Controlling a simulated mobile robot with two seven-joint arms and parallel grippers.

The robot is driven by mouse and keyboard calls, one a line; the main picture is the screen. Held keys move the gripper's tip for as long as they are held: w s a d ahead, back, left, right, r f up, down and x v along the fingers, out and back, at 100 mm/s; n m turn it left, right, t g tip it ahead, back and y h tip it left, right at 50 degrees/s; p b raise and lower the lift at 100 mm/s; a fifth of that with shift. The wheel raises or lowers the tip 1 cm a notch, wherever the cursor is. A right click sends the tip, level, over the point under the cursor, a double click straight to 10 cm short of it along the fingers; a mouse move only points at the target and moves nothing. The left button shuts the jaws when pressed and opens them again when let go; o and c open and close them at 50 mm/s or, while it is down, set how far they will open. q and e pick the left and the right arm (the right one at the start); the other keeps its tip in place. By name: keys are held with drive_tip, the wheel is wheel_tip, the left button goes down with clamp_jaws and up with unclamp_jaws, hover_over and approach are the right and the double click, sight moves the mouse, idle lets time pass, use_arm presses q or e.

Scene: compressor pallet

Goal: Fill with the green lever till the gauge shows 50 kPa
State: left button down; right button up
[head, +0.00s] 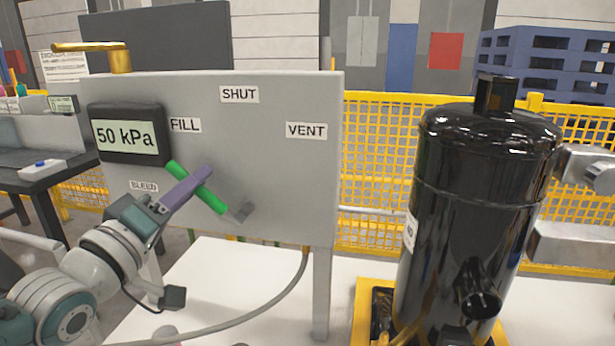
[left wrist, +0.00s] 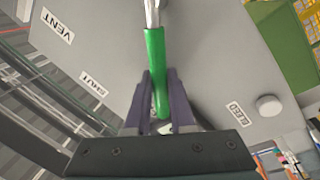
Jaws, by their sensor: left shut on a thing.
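The grey panel (head: 290,190) carries a gauge (head: 125,135) reading 50 kPa. The green lever (head: 215,201) slants up and left from its grey pivot, with its free end below the FILL label (head: 186,125). The SHUT label (head: 239,94) and VENT label (head: 306,130) are above and to the right. My left gripper (head: 203,174) is shut on the lever, its purple fingers across the green grip. In the left wrist view the green lever (left wrist: 155,60) runs between the two fingers (left wrist: 163,85).
A black tank (head: 465,215) stands on a yellow base right of the panel. A grey hose (head: 265,300) hangs below the panel. A BLEED label (head: 144,185) is near my left wrist. Yellow mesh fencing (head: 375,150) is behind. A dark table (head: 45,170) stands at the left.

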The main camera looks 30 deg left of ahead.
use_arm(q)
drive_tip(key=c, duration=0.8)
unclamp_jaws()
drive_tip(key=shift+o, duration=0.2)
drive_tip(key=shift+s, duration=0.15)
drive_tip(key=s+d+f, duration=0.1)
drive_tip(key=s, duration=0.8)
drive_tip(key=shift+s+f, duration=0.25)
drive_tip(key=shift+d, duration=0.15)
